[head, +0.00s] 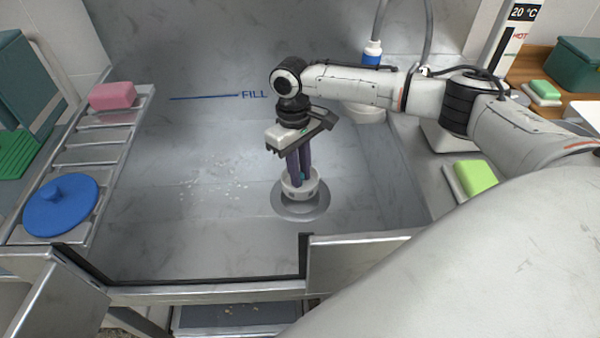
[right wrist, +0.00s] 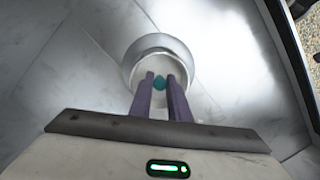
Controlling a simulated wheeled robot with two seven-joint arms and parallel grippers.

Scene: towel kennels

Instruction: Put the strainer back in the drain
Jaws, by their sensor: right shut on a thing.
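The strainer (head: 311,188) is a small white basket with a teal knob in its middle. My right gripper (head: 301,178) points down into it, its purple fingers shut on the teal knob. The strainer is upright over the round grey drain (head: 299,212) in the tub floor; I cannot tell whether it touches the drain. In the right wrist view the teal knob (right wrist: 159,83) sits between the fingertips, with the white basket (right wrist: 180,66) around it. Much of the drain opening is hidden by the strainer. My left gripper is not in view.
The metal tub (head: 150,235) has pale crumbs (head: 215,180) on its floor left of the drain. A rack (head: 98,137) on the left edge bears a pink sponge (head: 112,96) and a blue lid (head: 61,205). A green sponge (head: 475,177) lies on the right. The tub's left floor is open.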

